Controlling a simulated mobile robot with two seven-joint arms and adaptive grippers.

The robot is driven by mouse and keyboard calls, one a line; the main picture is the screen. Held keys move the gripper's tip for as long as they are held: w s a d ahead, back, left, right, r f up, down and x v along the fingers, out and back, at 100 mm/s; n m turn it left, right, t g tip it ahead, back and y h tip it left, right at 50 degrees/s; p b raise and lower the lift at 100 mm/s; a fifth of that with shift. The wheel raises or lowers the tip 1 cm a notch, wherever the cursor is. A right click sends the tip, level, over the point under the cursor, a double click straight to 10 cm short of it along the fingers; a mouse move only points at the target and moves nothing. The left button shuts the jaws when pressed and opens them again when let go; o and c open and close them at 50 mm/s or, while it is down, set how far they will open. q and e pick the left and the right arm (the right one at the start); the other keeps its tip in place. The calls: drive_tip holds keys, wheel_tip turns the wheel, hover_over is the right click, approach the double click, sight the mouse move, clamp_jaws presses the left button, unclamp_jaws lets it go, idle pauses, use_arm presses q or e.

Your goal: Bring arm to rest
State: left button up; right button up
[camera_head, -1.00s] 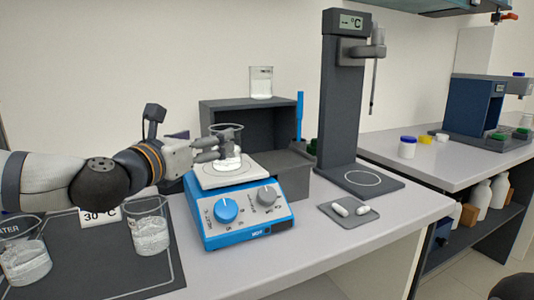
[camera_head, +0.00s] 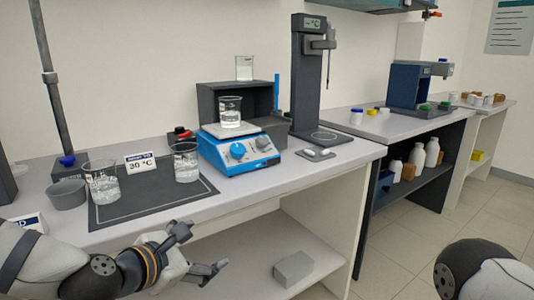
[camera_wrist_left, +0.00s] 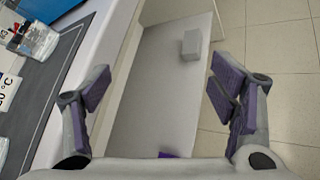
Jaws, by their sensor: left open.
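My left gripper (camera_head: 200,252) is open and empty in front of the bench's front edge, below the bench top. In the left wrist view its two fingers (camera_wrist_left: 160,100) stand wide apart with nothing between them. A glass beaker (camera_head: 230,112) stands on the white plate of the blue hotplate stirrer (camera_head: 240,152), away from the gripper. My right arm shows only as a dark and pale link at the lower right; its gripper is out of view.
Two beakers, a left one (camera_head: 102,183) and a right one (camera_head: 186,163), stand on the dark mat (camera_head: 140,204) by a 30 °C sign (camera_head: 140,161). A grey block (camera_head: 294,269) lies on the lower shelf (camera_head: 255,250). Open floor (camera_head: 400,262) lies to the right.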

use_arm(q)
drive_tip(key=s+f+m+g+y, duration=0.2)
drive_tip(key=s+f+m+g, duration=0.9)
drive_tip(key=s+f, duration=1.3)
drive_tip(key=s+a+m+g+y, duration=0.1)
drive_tip(key=s+a+m, duration=0.2)
drive_tip(key=s, duration=0.4)
drive_tip(key=s+a+f+m+g+y, duration=0.1)
drive_tip(key=s+a+m, duration=0.2)
drive_tip(key=s+m, duration=0.2)
drive_tip(key=s+a+f+m+g+y, duration=0.1)
drive_tip(key=s+a+m, duration=0.2)
drive_tip(key=s, duration=0.6)
drive_tip(key=shift+s+m, duration=0.35)
drive_tip(key=shift+m, duration=0.65)
